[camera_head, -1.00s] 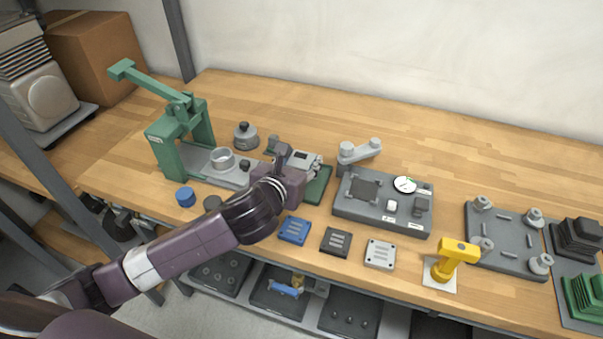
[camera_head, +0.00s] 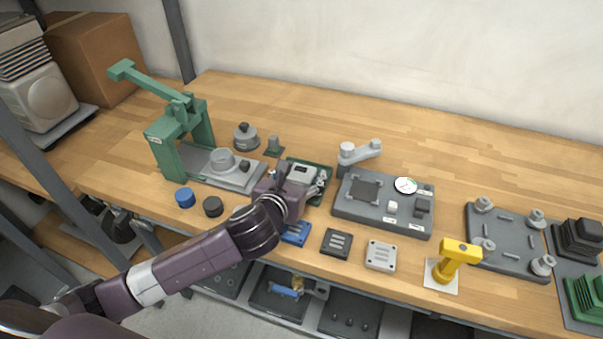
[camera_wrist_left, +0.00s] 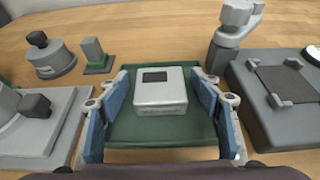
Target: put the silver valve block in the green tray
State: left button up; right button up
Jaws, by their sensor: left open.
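The silver valve block (camera_head: 302,173), a light box with a dark rectangle on top, sits on the green tray (camera_head: 327,184). In the left wrist view the block (camera_wrist_left: 161,91) stands upright near the middle of the tray (camera_wrist_left: 160,133), appearing to rest on it. My left gripper (camera_head: 303,186) is over the tray, partly covering it in the head view. In the left wrist view its blue-padded fingers (camera_wrist_left: 161,100) are wide open on either side of the block, with gaps between. My right gripper is not in view.
A green press (camera_head: 181,140) with a grey base stands left of the tray. A grey gauge fixture (camera_head: 383,224) is close on the right. The back of the bench is clear.

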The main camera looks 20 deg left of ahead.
pick_arm(q)
jog(key=shift+r, duration=0.1)
jog(key=p+v, duration=0.1)
jog(key=v, duration=1.1)
jog(key=shift+s, duration=0.1)
